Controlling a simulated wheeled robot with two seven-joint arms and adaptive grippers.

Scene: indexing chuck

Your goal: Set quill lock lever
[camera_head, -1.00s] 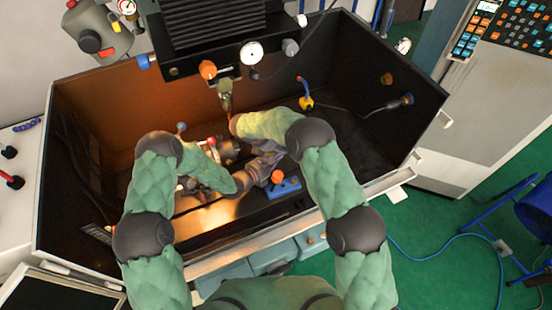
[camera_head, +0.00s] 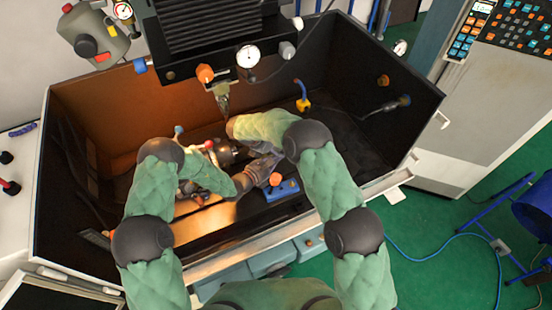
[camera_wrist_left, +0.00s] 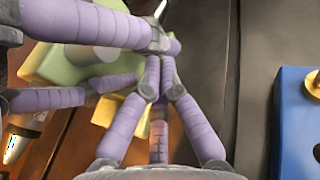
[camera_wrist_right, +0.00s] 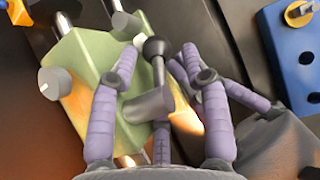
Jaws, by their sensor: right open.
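In the right wrist view a green block (camera_wrist_right: 92,85) carries a short lever with a black ball knob (camera_wrist_right: 154,47) and a grey hub (camera_wrist_right: 147,104). My right gripper (camera_wrist_right: 150,75) is open, its purple fingers on either side of the lever; contact cannot be told. In the left wrist view my left gripper (camera_wrist_left: 157,82) has its fingers drawn together, with nothing visible between them, close beside the right gripper's fingers. The green block (camera_wrist_left: 65,65) is partly hidden behind those fingers. In the head view my forearms cover most of this spot.
A blue block with an orange knob (camera_head: 283,191) stands just right of the grippers. A machine head with a dial (camera_head: 248,56) and orange knob (camera_head: 205,74) hangs above. Dark tray walls (camera_head: 375,80) enclose the area. The right part of the tray floor is mostly clear.

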